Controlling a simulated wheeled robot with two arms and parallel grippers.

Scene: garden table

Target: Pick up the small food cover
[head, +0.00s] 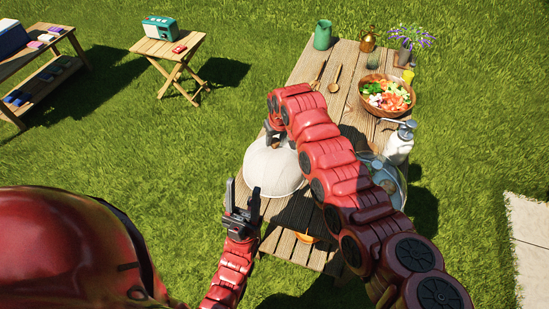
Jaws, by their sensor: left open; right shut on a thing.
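The small food cover (268,168) is a white, mesh-like dome near the left edge of the wooden garden table (307,73). My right gripper (273,134) is at the top of the cover and is shut on it. My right arm hides part of the cover's right side. I cannot tell whether the cover is lifted off the table. My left gripper (241,203) is open and empty, just in front of the cover and to its left, with its fingers pointing up.
On the table stand a salad bowl (386,95), a white spray bottle (399,146), a green pitcher (322,35), a copper kettle (368,41) and wooden spoons (335,80). A clear round item (395,178) is partly behind my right arm. A folding side table (165,46) stands apart on the grass.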

